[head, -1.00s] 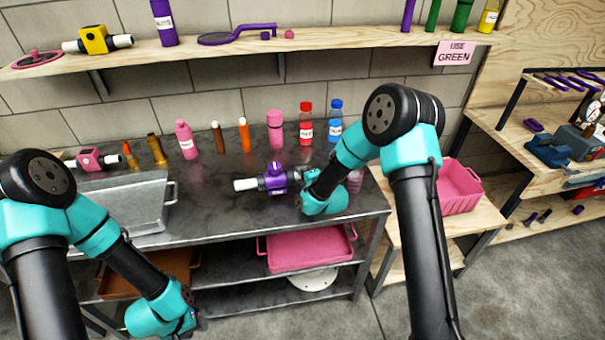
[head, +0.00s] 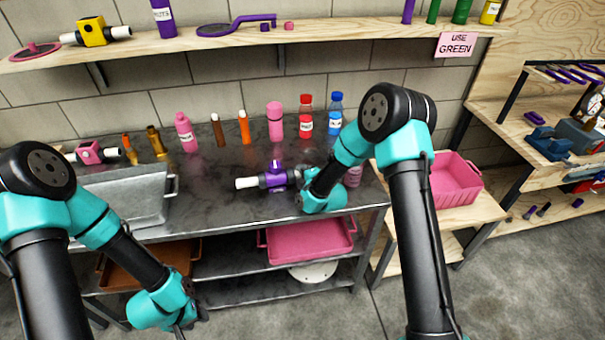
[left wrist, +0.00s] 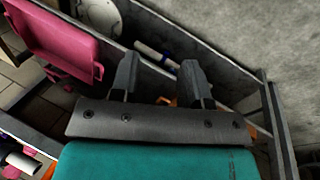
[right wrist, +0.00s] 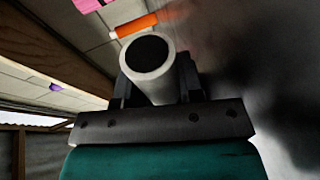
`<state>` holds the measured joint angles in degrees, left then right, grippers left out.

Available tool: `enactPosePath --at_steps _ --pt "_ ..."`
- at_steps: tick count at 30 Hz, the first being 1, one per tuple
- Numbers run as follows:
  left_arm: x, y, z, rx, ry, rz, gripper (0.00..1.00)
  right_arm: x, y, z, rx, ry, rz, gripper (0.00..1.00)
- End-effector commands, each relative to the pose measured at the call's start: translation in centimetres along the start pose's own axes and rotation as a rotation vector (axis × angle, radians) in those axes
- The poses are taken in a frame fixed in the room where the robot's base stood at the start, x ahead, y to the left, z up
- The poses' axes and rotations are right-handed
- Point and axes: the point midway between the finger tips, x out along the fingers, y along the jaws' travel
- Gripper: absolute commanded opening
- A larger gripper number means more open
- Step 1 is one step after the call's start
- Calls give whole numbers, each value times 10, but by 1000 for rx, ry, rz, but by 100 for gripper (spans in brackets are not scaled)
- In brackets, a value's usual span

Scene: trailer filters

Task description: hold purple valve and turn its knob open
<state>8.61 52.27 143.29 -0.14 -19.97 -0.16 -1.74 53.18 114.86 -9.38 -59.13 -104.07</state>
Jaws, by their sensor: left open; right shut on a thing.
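The purple valve (head: 277,179) lies sideways at the front of the dark metal table, with a white pipe end pointing left and its purple knob (head: 275,166) on top. My right gripper (head: 304,182) is shut on the valve's right pipe end. In the right wrist view the white pipe (right wrist: 148,66) sits between the fingers, open end toward the camera; the knob is hidden there. My left gripper (head: 192,318) is low in front of the table, away from the valve. In the left wrist view its fingers (left wrist: 159,80) are apart and empty.
Several bottles, including a red one (head: 306,118) and a blue one (head: 335,115), stand behind the valve. A grey tray (head: 130,202) lies left of it. Below are a pink tray (head: 308,242) and a brown tray (head: 150,266). A pink bin (head: 455,182) stands right.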

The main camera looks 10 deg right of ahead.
Motion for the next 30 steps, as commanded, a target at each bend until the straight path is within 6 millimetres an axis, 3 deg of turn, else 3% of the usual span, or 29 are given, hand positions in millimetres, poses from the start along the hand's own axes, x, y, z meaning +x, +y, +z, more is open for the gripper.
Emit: enactPosePath --at_steps 5,10,14,17,23,30 --pt "0 0 0 0 0 0 43 0 1 0 0 0 1 2" --pt "-1 3 -5 -5 8 0 58 0 0 0 0 0 0 2" --pt "-6 14 -24 -27 37 0 70 0 0 0 0 0 1 2" --pt "-14 32 -49 -62 77 6 72 0 1 0 0 0 1 2" --pt "-43 92 -114 -160 180 50 72 0 1 0 0 0 1 2" --pt "-91 192 -182 -205 260 146 72 0 1 0 0 0 1 2"
